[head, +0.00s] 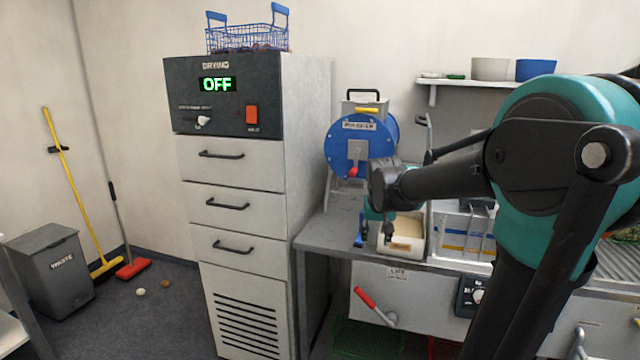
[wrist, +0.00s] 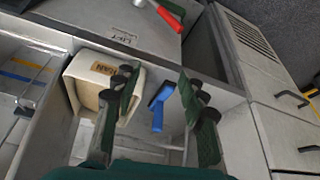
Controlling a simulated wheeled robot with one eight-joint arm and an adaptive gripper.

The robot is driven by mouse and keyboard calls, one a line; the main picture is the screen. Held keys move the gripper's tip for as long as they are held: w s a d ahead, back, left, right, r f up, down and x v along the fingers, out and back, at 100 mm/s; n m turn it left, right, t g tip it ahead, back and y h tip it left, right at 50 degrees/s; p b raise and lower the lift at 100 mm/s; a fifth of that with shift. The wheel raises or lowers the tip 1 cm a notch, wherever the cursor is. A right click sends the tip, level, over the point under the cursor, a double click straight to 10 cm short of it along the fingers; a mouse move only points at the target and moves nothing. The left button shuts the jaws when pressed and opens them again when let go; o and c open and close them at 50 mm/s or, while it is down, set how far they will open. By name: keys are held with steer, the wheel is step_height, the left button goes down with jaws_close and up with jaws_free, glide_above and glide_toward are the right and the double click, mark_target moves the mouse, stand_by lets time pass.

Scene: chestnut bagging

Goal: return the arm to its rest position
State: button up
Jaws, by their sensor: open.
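My gripper (head: 387,228) hangs from my raised arm above the left end of the metal counter, in front of the blue reel in the head view. In the wrist view my gripper (wrist: 160,84) is open, its two dark green fingers wide apart with nothing between them. The fingers are above a cream bin (wrist: 83,72) and a blue-handled tool (wrist: 158,108). The bin, with a pale filling, also shows in the head view (head: 417,252). My arm hides part of the counter and the wall behind.
A drying cabinet (head: 243,180) stands left of the counter (head: 325,238), its display reading OFF and its drawers shut. A blue wire basket (head: 247,40) sits on top. A red-handled lever (head: 372,304) juts from the counter front. A waste bin (head: 50,278) stands far left.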

steer(key=s+d+f, duration=0.1)
steer(key=s+f, duration=0.6)
steer(key=s, duration=0.3)
steer(key=s+d+f+n, duration=0.1)
steer(key=s+f, duration=0.7)
steer(key=s, duration=0.3)
steer(key=shift+d+y, duration=0.3)
steer(key=shift+d, duration=0.1)
